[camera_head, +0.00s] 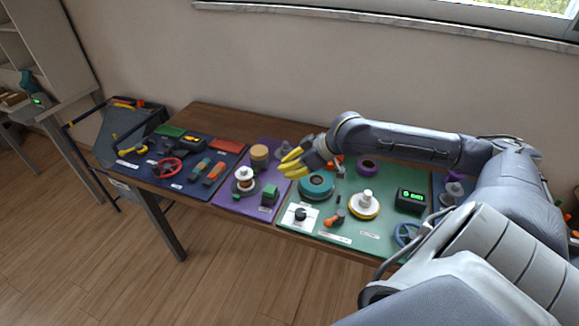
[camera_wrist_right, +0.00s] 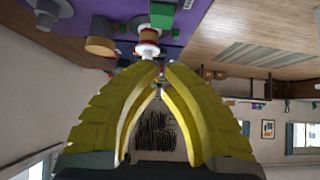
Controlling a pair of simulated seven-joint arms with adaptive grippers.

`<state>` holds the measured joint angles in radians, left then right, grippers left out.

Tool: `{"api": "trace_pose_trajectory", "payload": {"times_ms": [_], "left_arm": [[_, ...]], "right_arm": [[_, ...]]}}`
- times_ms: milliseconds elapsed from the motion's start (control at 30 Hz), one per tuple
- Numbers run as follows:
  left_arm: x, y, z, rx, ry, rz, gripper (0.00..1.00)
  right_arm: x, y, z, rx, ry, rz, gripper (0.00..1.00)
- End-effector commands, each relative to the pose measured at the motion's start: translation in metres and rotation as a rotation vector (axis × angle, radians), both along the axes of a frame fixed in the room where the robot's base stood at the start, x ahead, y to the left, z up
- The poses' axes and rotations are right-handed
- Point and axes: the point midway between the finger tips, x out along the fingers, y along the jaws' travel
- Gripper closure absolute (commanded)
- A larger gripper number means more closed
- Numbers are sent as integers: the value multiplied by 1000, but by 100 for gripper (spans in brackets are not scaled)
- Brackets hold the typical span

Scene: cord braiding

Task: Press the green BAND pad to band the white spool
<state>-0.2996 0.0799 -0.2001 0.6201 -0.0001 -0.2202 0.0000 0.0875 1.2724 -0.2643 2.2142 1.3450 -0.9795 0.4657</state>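A white spool (camera_head: 245,173) with a reddish-brown middle stands on a grey disc on the purple mat (camera_head: 228,202); the spool also shows at the top of the right wrist view (camera_wrist_right: 149,36). A green block-shaped pad (camera_head: 269,190) sits on the same mat, right of the spool; a green block also shows at the top of the wrist view (camera_wrist_right: 162,15). Its lettering is too small to read. My right gripper (camera_head: 286,163) has yellow fingers, drawn together and empty. It is in the air near the purple-green mat border, apart from the pad. My left gripper is out of view.
A tan cylinder (camera_head: 259,154) stands behind the spool. The green mat (camera_head: 345,233) holds a teal ring (camera_head: 317,184), a white-topped disc (camera_head: 365,203), and a dark box with a green display (camera_head: 410,200). A dark blue mat (camera_head: 187,185) with tools lies left.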

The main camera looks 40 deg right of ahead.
Motion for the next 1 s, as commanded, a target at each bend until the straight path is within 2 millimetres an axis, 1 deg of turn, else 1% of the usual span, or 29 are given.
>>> {"api": "trace_pose_trajectory", "payload": {"times_ms": [300,767,867,1000], "left_arm": [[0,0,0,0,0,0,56],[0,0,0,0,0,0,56],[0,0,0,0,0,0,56],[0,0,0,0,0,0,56]], "right_arm": [[-6,-3,7,1,0,1,100],[-6,-3,7,0,0,1,100],[-5,0,6,-2,-11,17,100],[1,16,0,-23,-78,103,100]]}}
